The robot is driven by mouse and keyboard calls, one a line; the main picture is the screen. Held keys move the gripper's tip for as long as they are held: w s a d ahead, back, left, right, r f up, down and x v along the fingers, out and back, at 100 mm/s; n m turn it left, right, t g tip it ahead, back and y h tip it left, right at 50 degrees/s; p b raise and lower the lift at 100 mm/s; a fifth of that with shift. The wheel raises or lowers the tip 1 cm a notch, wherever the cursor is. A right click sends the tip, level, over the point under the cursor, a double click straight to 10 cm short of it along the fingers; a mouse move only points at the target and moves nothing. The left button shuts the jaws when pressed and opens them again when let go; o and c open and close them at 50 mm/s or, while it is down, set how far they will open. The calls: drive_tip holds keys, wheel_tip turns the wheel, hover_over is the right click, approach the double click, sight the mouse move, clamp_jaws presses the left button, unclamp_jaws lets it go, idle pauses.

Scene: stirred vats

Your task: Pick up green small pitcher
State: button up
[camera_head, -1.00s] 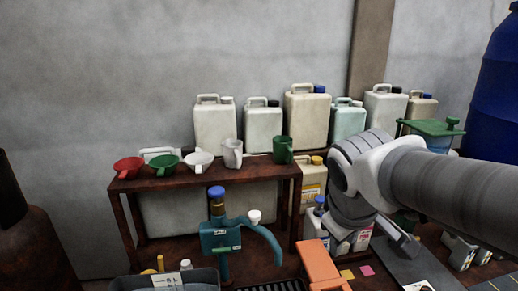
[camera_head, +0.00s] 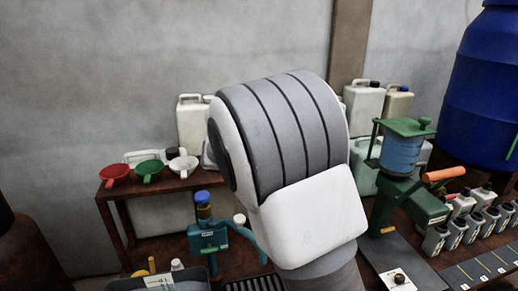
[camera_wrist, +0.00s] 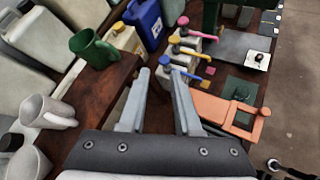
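The green small pitcher (camera_wrist: 92,50) stands on the brown shelf, left of and beyond my gripper in the wrist view. Its handle faces the right. My gripper (camera_wrist: 159,72) has its two fingers apart with nothing between them. The fingers are over the shelf's right edge, apart from the pitcher. In the head view my arm hides the pitcher and the gripper.
White pitchers (camera_wrist: 46,112) share the shelf (camera_wrist: 100,88), close to my gripper's left. Large canisters stand behind it. Red (camera_head: 115,174) and green (camera_head: 149,170) funnels sit at its left end. An orange-handled device (camera_wrist: 218,112) lies lower right.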

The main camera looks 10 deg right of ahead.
drive_tip(key=w+a+f+n+t+p, duration=0.1)
drive_tip(key=w+a+n+t+p, duration=0.1)
drive_tip(key=w+a+n, duration=0.4)
drive_tip(key=shift+r+p+x, duration=0.15)
drive_tip(key=shift+p+x, duration=0.95)
drive_tip(key=shift+x, duration=3.2)
drive_tip(key=shift+r+p+x, duration=0.15)
drive_tip(key=shift+p+x, duration=0.9)
drive_tip(key=shift+x, duration=3.2)
drive_tip(key=shift+w, duration=0.1)
drive_tip(key=shift+c, duration=0.3)
clamp_jaws()
drive_tip(key=shift+d+r+t, duration=0.1)
drive_tip(key=shift+t, duration=0.2)
